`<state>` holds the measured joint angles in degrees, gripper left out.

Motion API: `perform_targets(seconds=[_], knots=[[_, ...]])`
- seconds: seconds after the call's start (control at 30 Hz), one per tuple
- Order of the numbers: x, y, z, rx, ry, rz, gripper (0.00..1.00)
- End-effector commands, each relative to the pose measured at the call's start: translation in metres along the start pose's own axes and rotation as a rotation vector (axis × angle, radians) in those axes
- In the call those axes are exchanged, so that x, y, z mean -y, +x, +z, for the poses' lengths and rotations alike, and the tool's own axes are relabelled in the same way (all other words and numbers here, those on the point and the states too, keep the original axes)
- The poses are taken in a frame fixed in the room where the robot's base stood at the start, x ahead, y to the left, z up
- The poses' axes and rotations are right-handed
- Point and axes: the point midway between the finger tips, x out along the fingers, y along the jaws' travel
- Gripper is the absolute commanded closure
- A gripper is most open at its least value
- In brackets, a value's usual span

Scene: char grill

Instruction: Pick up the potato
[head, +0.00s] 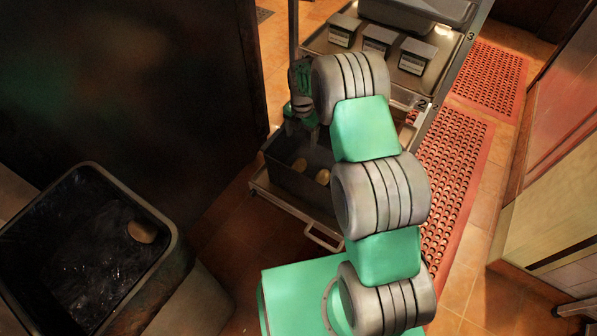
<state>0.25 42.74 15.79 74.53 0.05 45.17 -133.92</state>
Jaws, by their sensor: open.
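A brown, potato-like object (142,231) lies in the black bin at left. My gripper (301,128) is open above the far part of the tub, pointing down. It looks empty and apart from the potatoes. My arm hides the tub's right side.
The black bin (172,262) stands at lower left, beside a tall dark panel (120,90). The cart's upper shelf holds several small labelled containers (377,41) close to my arm. A red perforated mat (455,165) lies on the tiled floor at right.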

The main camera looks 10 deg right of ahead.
Motion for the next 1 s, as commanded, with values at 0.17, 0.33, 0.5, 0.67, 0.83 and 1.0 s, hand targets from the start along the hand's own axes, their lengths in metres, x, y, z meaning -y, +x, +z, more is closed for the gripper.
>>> perform_targets(seconds=[0.17,0.33,0.5,0.67,0.83,1.0], knots=[[-0.005,0.087,0.007,-0.022,-0.336,-0.015,0.23],[-0.005,0.115,0.006,-0.027,-0.421,-0.018,0.23],[-0.005,0.135,0.005,-0.026,-0.419,-0.017,0.23],[-0.007,0.165,-0.002,-0.028,-0.420,-0.018,0.23],[-0.007,0.179,-0.001,-0.025,-0.418,-0.016,0.23],[-0.007,0.178,-0.001,-0.026,-0.417,-0.017,0.24]])
